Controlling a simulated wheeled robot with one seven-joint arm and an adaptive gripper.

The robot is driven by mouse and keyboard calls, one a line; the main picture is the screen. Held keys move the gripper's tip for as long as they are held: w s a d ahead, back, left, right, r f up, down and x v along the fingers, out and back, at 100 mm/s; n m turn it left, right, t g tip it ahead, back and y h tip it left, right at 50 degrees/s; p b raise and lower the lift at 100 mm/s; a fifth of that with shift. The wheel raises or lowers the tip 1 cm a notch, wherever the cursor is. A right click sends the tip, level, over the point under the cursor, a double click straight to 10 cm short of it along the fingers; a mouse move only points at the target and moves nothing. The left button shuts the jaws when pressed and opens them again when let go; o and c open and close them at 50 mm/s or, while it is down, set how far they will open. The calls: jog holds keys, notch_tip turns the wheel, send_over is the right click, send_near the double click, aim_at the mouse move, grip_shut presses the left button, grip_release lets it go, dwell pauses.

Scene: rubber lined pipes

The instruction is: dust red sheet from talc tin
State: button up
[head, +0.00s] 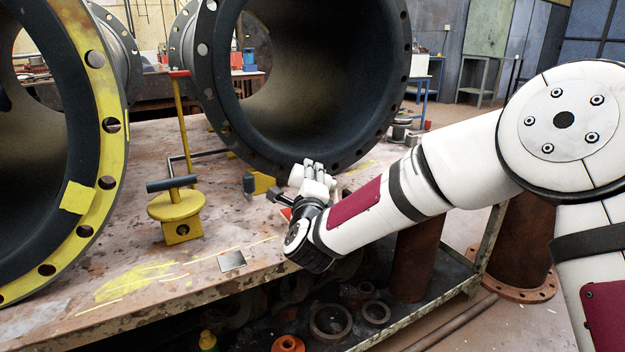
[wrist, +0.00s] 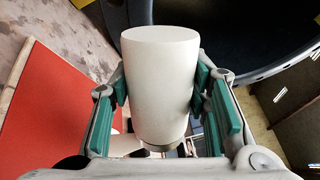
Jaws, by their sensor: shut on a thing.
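The talc tin (wrist: 160,88), a plain white cylinder, is between the green-padded fingers of my gripper (wrist: 158,82) in the wrist view. The gripper is shut on its sides. A greyish band shows at the tin's lower end in that view. The red sheet (wrist: 52,108) lies flat at the left of the wrist view, beside and beyond the left finger. In the head view my gripper (head: 314,180) is above the right part of the bench. The tin is hard to tell from the white fingers there. Only a small red piece of the sheet (head: 286,214) shows, mostly hidden by my wrist.
A large dark-lined pipe (head: 392,95) stands behind my gripper, and a yellow-flanged pipe (head: 112,155) stands left. A yellow stand with a grey bar (head: 177,207) and a small metal plate (head: 232,261) are on the stained bench (head: 140,250). The front middle is fairly clear.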

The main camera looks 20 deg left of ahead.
aim_at(296, 184)
jog(key=shift+s+a, duration=0.45)
jog(key=shift+s, duration=0.2)
jog(key=shift+s+a, duration=0.45)
jog(key=shift+s, duration=0.15)
jog(key=shift+a, duration=0.1)
dwell(0.6)
jog(key=s+a, duration=0.2)
jog(key=s, duration=0.1)
jog(key=shift+s+a, duration=0.2)
jog(key=shift+a, duration=0.05)
dwell(0.4)
jog(key=shift+w+a, duration=0.1)
dwell(1.1)
jog(key=shift+w+a, duration=0.75)
jog(key=shift+a, duration=0.2)
jog(key=shift+w+a, duration=0.7)
jog(key=shift+a, duration=0.25)
jog(key=shift+w+d, duration=0.1)
dwell(0.3)
jog(key=shift+w+d, duration=0.65)
jog(key=shift+w, duration=0.15)
jog(key=shift+w+d, duration=0.6)
jog(key=shift+w, duration=0.2)
